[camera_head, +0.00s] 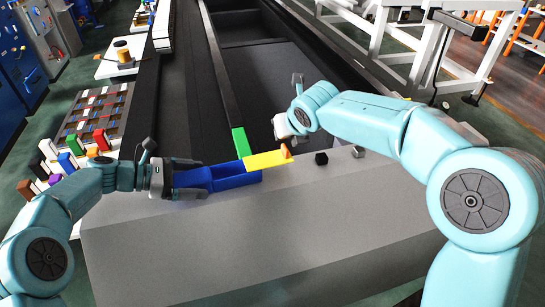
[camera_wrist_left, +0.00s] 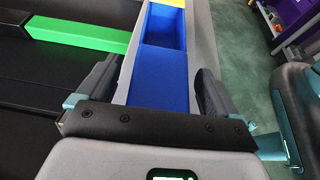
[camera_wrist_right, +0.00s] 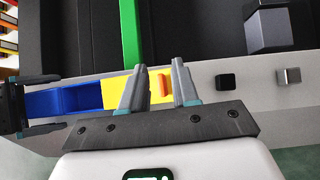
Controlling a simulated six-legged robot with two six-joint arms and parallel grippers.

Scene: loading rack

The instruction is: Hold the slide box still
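The slide box has an open blue tray (camera_head: 220,178) and a yellow part (camera_head: 266,160) with an orange tab (camera_head: 286,151) at its right. It lies on the grey ledge. My left gripper (camera_wrist_left: 158,82) is open. Its fingers are on either side of the blue tray (camera_wrist_left: 156,75), with narrow gaps visible. My right gripper (camera_wrist_right: 158,70) is open and above the yellow part (camera_wrist_right: 118,88). The orange tab (camera_wrist_right: 165,86) shows between its fingers, with gaps on both sides. The right fingertips are mostly hidden in the head view.
A green bar (camera_head: 241,142) runs back from the box. A black cube (camera_head: 321,158) and a grey cube (camera_head: 358,151) are on the grey ledge (camera_head: 250,245) to the right. Several coloured blocks (camera_head: 70,160) stand at the left. The front of the ledge is clear.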

